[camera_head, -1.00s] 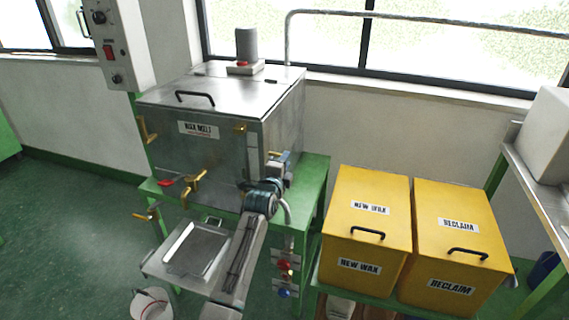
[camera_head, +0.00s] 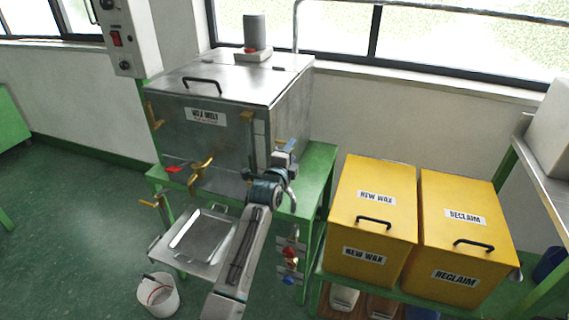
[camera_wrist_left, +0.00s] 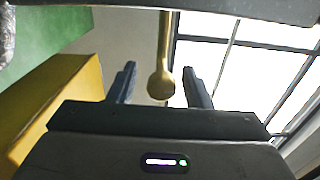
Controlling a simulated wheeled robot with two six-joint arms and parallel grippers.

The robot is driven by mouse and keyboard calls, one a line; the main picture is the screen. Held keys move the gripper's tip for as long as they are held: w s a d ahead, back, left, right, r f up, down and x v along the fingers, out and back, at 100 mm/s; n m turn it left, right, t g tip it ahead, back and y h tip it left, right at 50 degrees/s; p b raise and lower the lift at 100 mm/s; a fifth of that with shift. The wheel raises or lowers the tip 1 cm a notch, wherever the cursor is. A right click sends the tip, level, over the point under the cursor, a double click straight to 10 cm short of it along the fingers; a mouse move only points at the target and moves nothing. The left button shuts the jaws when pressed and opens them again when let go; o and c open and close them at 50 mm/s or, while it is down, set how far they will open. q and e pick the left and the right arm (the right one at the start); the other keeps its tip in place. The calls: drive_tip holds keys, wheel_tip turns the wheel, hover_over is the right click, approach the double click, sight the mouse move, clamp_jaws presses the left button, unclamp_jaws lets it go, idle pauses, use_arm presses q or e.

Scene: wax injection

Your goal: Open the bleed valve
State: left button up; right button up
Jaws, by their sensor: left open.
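The steel wax melt tank (camera_head: 220,140) stands on a green stand, with brass fittings on its front. My left gripper (camera_head: 284,150) is at the tank's front right corner, beside a small brass part (camera_head: 278,142). In the left wrist view the left gripper (camera_wrist_left: 158,70) is open. A brass lever with a rounded end (camera_wrist_left: 161,85) shows between its two fingers, with gaps on both sides. It may be the bleed valve's handle; no label for it shows. My arm hides part of the tank's front right. My right gripper is out of view.
A brass valve (camera_head: 200,177) and a red handle (camera_head: 173,169) are on the tank's lower front. A metal tray (camera_head: 201,234) and a white bucket (camera_head: 163,297) are below. Yellow bins marked new wax (camera_head: 367,220) and reclaim (camera_head: 462,230) stand right of my arm.

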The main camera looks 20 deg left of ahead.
use_arm(q)
drive_tip(key=s+b, duration=0.1)
drive_tip(key=s, duration=0.8)
drive_tip(key=shift+s+a, duration=0.15)
drive_tip(key=shift+s, duration=0.1)
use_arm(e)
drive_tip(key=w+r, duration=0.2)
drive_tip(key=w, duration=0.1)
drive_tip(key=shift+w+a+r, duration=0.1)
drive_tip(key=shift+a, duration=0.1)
